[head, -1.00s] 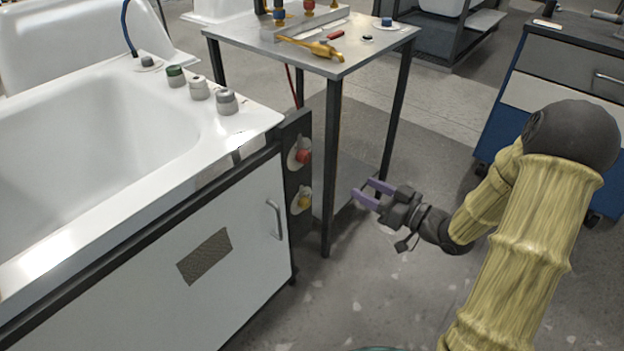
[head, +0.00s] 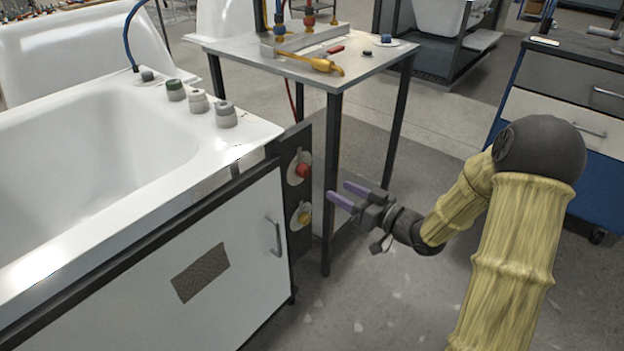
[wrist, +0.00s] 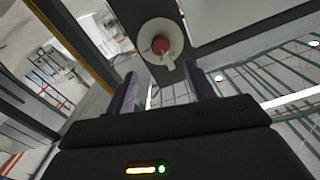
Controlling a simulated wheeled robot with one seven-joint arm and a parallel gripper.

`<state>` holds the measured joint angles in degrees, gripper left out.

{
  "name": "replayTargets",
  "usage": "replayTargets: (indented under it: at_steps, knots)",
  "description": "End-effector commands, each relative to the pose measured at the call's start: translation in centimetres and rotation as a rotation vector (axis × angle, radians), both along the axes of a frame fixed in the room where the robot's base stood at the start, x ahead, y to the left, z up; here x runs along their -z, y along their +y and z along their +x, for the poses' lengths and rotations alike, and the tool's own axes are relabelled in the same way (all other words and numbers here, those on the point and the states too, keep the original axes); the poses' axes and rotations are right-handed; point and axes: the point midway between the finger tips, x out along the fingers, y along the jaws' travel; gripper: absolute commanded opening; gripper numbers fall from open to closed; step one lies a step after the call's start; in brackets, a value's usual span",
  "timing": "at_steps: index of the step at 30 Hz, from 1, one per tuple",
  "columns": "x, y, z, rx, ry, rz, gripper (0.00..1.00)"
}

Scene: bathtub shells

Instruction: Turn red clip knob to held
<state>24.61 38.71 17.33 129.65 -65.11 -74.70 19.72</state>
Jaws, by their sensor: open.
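The red clip knob (head: 303,171) sits on a pale round plate on the dark end panel of the bathtub cabinet. In the wrist view the red knob (wrist: 161,45) shows on its round plate (wrist: 148,30), ahead of the fingers, with a pale lever pointing down from it. My gripper (head: 350,193) is to the right of the panel and a little lower than the red knob, its purple fingers pointing left. The fingers are open and empty, apart from the knob. In the wrist view the gripper (wrist: 168,88) has clear space between its fingers.
A yellow knob (head: 304,217) sits below the red one on the same panel. A metal table (head: 370,62) with dark legs stands just behind, one leg (head: 331,200) close to my gripper. The floor to the right is open before a blue cabinet (head: 590,170).

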Motion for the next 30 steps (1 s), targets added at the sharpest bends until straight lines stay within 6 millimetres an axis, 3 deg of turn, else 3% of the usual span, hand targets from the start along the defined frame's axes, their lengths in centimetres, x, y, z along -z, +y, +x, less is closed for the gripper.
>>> replayTargets:
  at_steps: [16, 28, 30]
  knots:
    - [0.2, 7.4, 5.6, -0.002, -0.001, 0.001, 0.54]
    - [0.0, 8.2, 6.3, 0.000, 0.002, 0.001, 0.54]
    - [0.0, 8.2, 6.3, 0.000, 0.002, 0.001, 0.44]
